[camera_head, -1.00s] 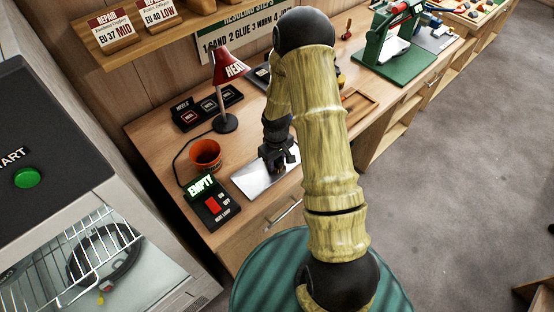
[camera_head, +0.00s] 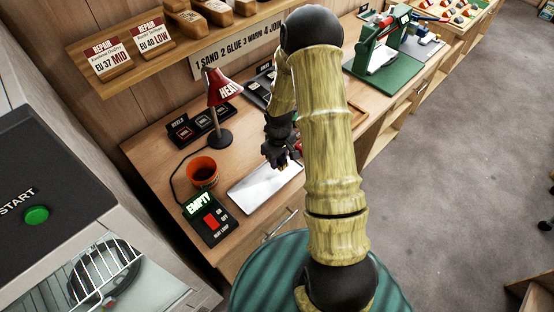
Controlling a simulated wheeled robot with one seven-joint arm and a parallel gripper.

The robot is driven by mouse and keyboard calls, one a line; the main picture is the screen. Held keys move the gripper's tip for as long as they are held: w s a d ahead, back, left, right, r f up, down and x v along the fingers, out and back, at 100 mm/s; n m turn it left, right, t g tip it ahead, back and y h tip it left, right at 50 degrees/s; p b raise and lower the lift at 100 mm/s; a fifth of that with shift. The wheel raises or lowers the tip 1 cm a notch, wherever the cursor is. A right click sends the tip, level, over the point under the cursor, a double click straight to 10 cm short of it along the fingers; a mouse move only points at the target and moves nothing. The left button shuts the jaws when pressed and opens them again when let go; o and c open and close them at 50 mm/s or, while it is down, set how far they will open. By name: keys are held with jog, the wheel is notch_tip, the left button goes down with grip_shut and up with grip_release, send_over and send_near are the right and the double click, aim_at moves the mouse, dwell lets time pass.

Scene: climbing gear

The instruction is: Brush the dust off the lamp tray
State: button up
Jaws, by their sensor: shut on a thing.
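The lamp tray (camera_head: 262,189) is a flat, pale silver sheet on the bench, below and right of the red heat lamp (camera_head: 222,92). My gripper (camera_head: 281,163) is over the far right end of the tray, pointing down. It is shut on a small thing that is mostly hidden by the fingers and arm. A bit of red (camera_head: 298,147) shows just right of the gripper; I cannot tell whether it is part of the held thing. Any dust on the tray is too fine to make out.
An orange cup (camera_head: 203,172) and a black switch box (camera_head: 209,218) with a lit EMPTY sign stand left of the tray. A black heels tray (camera_head: 195,128) lies behind. A green press (camera_head: 388,55) stands at the right. My arm hides the middle of the bench.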

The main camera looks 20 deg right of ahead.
jog(key=shift+a+r+p, duration=0.2)
jog(key=shift+r+p, duration=0.25)
jog(key=shift+r, duration=0.55)
jog(key=shift+a, duration=0.1)
